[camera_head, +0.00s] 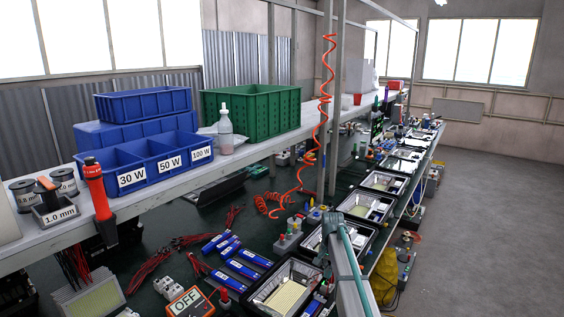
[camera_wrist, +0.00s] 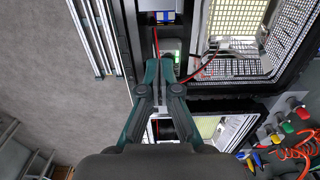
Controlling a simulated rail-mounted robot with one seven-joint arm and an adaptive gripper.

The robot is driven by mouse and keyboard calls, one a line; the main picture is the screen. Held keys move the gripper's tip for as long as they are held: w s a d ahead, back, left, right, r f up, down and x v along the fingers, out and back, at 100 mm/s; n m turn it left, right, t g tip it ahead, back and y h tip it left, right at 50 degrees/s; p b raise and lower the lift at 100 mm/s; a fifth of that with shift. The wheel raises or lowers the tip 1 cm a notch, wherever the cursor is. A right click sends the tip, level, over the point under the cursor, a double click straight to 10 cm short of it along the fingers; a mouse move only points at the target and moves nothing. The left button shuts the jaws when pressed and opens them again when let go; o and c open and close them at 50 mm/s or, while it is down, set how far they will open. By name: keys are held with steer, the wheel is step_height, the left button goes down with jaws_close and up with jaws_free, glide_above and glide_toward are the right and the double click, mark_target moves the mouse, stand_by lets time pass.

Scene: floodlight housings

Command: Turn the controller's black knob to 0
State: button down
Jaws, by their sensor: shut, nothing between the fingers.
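My gripper (camera_wrist: 160,68) is in the wrist view, with its green and grey fingers together and nothing between them. Its tips are over a narrow dark gap beside a floodlight housing (camera_wrist: 290,75), near a small green-and-white part (camera_wrist: 172,57) and a red wire. A grey box (camera_wrist: 298,128) with coloured knobs or buttons is at the right of that view, apart from the fingers. In the head view, a similar grey box (camera_head: 287,241) stands on the bench. I cannot make out a black knob or its setting.
Open floodlight housings (camera_head: 284,290) line the bench's front edge. An orange device reading OFF (camera_head: 190,303) and blue bars (camera_head: 242,269) lie on the left. A coiled orange hose (camera_head: 309,160) hangs over the bench. Blue bins (camera_head: 133,179) stand on the shelf.

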mark_target(327, 283)
steer(key=shift+w+f+b, duration=0.15)
steer(key=shift+f+b, duration=1.1)
steer(key=shift+f, duration=1.9)
steer(key=shift+w+d+r, duration=0.1)
steer(key=shift+w+d, duration=0.05)
steer(key=shift+w, duration=0.5)
steer(key=shift+w+a+p, duration=0.35)
steer(key=shift+w+a, duration=0.05)
steer(key=shift+a, duration=0.15)
steer(key=shift+s+a, duration=0.2)
steer(key=shift+a, duration=0.1)
step_height(327, 283, up, 6)
steer(key=p, duration=0.2)
steer(key=shift+s+p, duration=0.15)
steer(key=shift+p, duration=0.2)
steer(key=shift+f, duration=0.2)
